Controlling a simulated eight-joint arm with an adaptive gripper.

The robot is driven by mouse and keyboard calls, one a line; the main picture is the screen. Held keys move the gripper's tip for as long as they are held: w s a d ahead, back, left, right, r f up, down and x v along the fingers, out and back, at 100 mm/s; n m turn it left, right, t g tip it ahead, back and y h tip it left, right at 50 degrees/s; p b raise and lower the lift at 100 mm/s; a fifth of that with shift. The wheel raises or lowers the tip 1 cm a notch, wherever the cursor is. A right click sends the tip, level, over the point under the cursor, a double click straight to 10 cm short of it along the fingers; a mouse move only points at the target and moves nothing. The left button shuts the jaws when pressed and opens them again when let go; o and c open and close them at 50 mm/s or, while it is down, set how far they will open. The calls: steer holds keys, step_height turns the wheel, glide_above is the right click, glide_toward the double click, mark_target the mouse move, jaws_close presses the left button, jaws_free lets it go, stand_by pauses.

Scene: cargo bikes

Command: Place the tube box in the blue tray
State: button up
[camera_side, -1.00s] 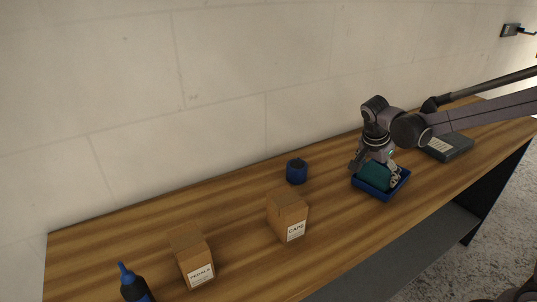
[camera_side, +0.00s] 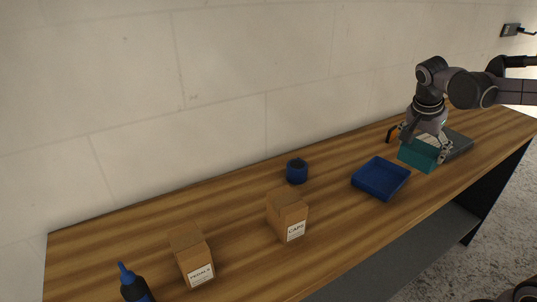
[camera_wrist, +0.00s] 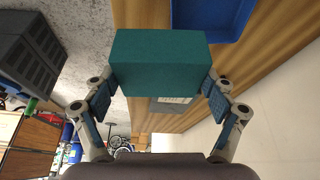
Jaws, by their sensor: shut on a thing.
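My gripper (camera_side: 426,142) is shut on a teal box (camera_side: 417,155), its fingers on two opposite sides. The box shows no readable label, and I cannot tell whether it is the tube box. It is just right of the blue tray (camera_side: 380,179), apart from it; I cannot tell whether it touches the table. The tray is empty. In the wrist view the teal box (camera_wrist: 160,62) sits between both fingers, and part of the tray (camera_wrist: 215,15) shows at the top. A dark grey box (camera_side: 459,145) with a pale label is partly hidden behind my gripper and the teal box.
A CAPS carton (camera_side: 287,215), a PEDALS carton (camera_side: 191,256), a blue round item (camera_side: 297,171) and a dark bottle with a blue tip (camera_side: 134,286) stand to the left. A small orange and black item (camera_side: 392,133) lies behind the tray. The wall runs along the back.

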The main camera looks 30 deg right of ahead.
mark_target(405, 147)
steer(key=shift+s+d+r, duration=0.75)
steer(key=shift+s+d, duration=0.05)
steer(key=shift+y, duration=0.3)
step_height(405, 147, up, 4)
steer(key=shift+s+d+r, duration=0.1)
steer(key=a+f+m+y, duration=0.1)
steer(key=w+f+m+y, duration=0.1)
steer(key=a+f+m+y, duration=0.1)
steer(key=f, duration=0.1)
steer(key=shift+w+a+g+y, duration=0.2)
steer(key=shift+a+g+y, duration=0.1)
steer(key=shift+a, duration=0.05)
steer(key=m+y, duration=0.1)
steer(key=w+a+m+t+y, duration=0.1)
steer(key=y, duration=0.1)
steer(key=w+a+f+m+t+y, duration=0.1)
steer(key=shift+w+m+y, duration=0.25)
steer(key=shift+m+y, duration=0.05)
steer(key=shift+w+a+r+m+t+y, duration=0.1)
steer(key=shift+w+r+m+t+y, duration=0.05)
steer(key=shift+w+m+t+y, duration=0.35)
step_height(405, 147, up, 5)
steer(key=w+d+m+t+y, duration=0.2)
steer(key=m+t+y, duration=0.1)
steer(key=t, duration=0.2)
steer(key=shift+t+y, duration=0.6)
steer(key=shift+t, duration=0.2)
steer(key=shift+a+f, duration=0.1)
steer(key=shift+f, duration=7.95)
